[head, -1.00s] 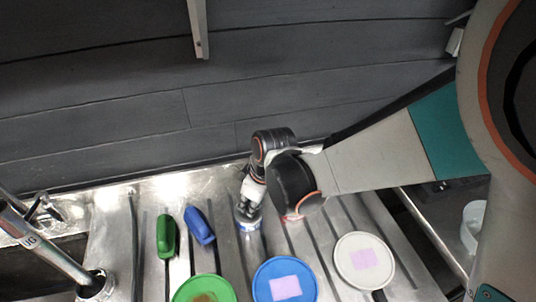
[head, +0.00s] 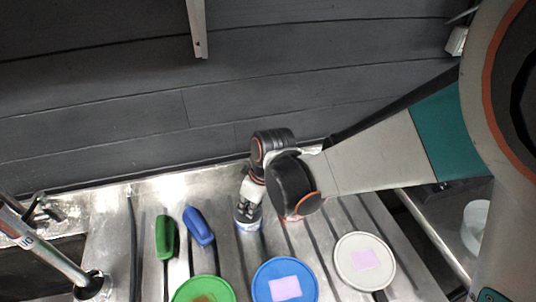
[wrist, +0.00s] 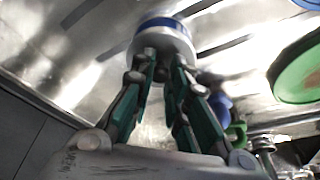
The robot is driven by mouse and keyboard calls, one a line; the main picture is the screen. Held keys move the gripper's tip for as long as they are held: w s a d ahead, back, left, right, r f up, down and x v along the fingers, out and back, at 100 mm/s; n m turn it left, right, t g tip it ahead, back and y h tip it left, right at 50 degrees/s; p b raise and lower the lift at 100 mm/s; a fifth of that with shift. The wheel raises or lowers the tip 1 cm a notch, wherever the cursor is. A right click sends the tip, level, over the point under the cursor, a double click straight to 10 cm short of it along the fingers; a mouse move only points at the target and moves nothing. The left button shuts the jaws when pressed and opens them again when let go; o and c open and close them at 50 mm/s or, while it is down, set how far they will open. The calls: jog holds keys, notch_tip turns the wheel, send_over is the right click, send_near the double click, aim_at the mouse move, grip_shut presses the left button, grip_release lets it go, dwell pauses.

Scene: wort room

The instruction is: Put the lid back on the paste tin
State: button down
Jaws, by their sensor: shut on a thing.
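My gripper (head: 247,212) points down at the back of the ribbed metal drainboard. It also shows in the wrist view (wrist: 163,62), with its green-sided fingers close together on top of a small round pale piece, which I take for the lid (wrist: 148,40). A blue band (wrist: 160,22), apparently on the paste tin, lies just beyond it. In the head view the blue-and-white tin (head: 248,224) shows below my fingers. I cannot tell whether the lid is seated or slightly above the tin.
A green handled block (head: 166,237) and a blue one (head: 199,226) lie left of my gripper. Green (head: 203,289), blue (head: 285,281) and white (head: 364,261) round lids or plates lie in front. A tap (head: 50,258) stands left; a dark wall is behind.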

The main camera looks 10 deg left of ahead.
jog(key=c, duration=1.5)
grip_release()
jog(key=o, duration=0.5)
jog(key=shift+r+p, duration=2.4)
jog(key=shift+r, duration=1)
jog(key=shift+s+r, duration=0.1)
jog(key=shift+r, duration=0.05)
